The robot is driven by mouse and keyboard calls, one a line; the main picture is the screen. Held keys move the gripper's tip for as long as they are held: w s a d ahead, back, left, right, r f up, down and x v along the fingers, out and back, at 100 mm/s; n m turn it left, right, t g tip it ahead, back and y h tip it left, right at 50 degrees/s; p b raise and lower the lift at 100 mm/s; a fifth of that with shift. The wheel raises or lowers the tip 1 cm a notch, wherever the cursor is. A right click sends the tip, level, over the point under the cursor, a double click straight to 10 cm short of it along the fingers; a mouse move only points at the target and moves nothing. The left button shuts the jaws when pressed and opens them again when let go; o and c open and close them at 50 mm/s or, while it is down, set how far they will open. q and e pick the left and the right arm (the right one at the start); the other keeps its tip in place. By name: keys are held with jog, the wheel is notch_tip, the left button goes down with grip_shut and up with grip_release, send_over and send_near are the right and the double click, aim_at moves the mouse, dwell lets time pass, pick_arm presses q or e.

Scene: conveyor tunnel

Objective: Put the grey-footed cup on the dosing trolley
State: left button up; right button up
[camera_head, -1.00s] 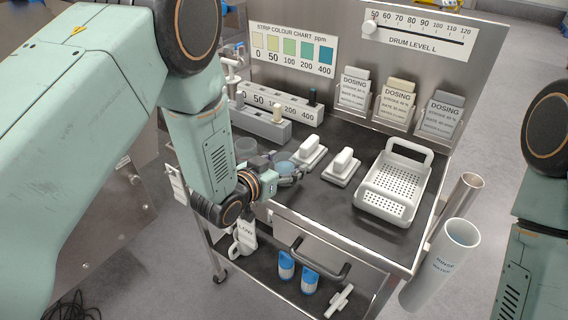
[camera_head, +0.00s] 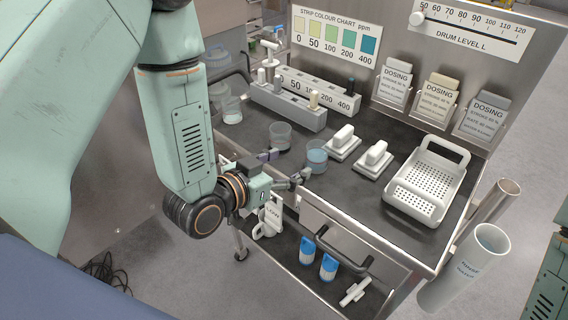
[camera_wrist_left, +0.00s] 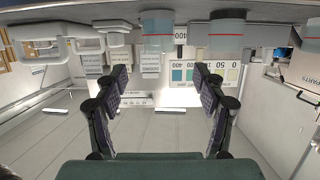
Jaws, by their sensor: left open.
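Three clear cups stand upright on the black top of the dosing trolley (camera_head: 352,193). One, with pale blue contents (camera_head: 316,157), stands near the front edge. A second cup (camera_head: 280,136) stands behind and left of it. A third cup (camera_head: 232,112) stands farther left. My right gripper is out of view.
Two white-handled blocks (camera_head: 343,142) and a white perforated basket (camera_head: 430,185) stand right of the cups. A grey rack (camera_head: 288,106) stands behind. Blue-and-white bottles (camera_head: 307,250) are on the lower shelf. Open tubes (camera_head: 462,270) flank the right side.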

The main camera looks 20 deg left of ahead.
pick_arm(q)
jog(key=shift+s, duration=0.15)
jog(key=s+a+f+n+g+y, duration=0.25)
jog(key=s+f+g, duration=0.35)
jog(key=s+f, duration=0.6)
jog(key=s+a+f+n+g+y, duration=0.1)
jog(key=s+a+f+g, duration=0.1)
jog(key=s, duration=0.7)
jog(key=s+a+f+n+g+y, duration=0.1)
jog(key=s+a+f+g+y, duration=0.1)
jog(key=s+f+g, duration=0.3)
jog(key=s+f, duration=0.1)
jog(key=s, duration=0.3)
jog(key=shift+a+f+g, duration=0.25)
jog(key=shift+g, duration=0.05)
